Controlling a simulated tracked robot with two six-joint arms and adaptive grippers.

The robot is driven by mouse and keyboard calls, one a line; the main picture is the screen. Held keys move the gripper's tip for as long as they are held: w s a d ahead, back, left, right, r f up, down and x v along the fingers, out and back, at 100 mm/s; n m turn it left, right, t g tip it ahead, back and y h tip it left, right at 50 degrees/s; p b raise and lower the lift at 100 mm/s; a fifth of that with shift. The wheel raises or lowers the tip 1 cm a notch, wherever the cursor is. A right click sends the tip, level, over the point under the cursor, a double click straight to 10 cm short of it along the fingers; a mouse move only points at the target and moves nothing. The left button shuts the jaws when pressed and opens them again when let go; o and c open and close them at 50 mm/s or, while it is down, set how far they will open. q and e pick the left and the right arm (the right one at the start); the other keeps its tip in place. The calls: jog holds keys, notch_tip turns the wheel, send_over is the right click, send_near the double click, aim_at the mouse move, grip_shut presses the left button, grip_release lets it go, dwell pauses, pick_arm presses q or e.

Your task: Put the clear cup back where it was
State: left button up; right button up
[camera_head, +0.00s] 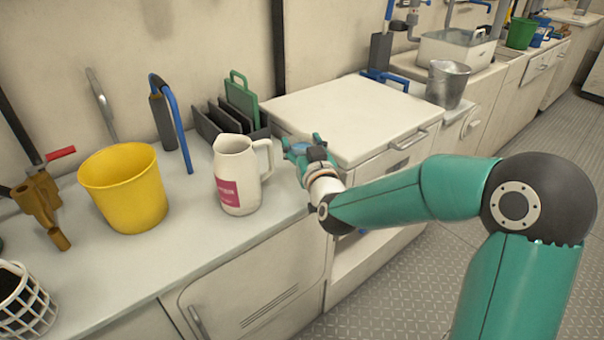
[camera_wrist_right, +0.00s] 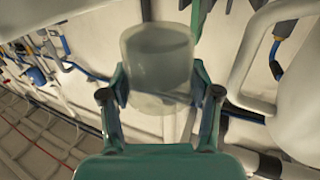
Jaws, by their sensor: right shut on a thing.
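The clear cup (camera_wrist_right: 158,58) is a see-through, slightly grey tumbler between the fingers of my right gripper in the right wrist view. My right gripper (camera_head: 302,147) is shut on it, one finger on each side. In the head view this gripper is over the counter's right end, just right of the white pitcher and in front of the white cabinet; the cup is hard to make out there. My left gripper is not in view.
The white pitcher (camera_head: 238,176) with a pink label stands close left of my right gripper, its handle towards it. A yellow bucket (camera_head: 125,190), a brass valve (camera_head: 42,200) and a white basket (camera_head: 22,305) stand further left. A rack (camera_head: 225,118) stands behind. The counter front is clear.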

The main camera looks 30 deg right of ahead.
notch_tip(320, 180, down, 6)
jog(key=shift+f+b, duration=0.1)
jog(key=shift+b, duration=0.7)
jog(key=o, duration=1)
jog(key=shift+r, duration=0.2)
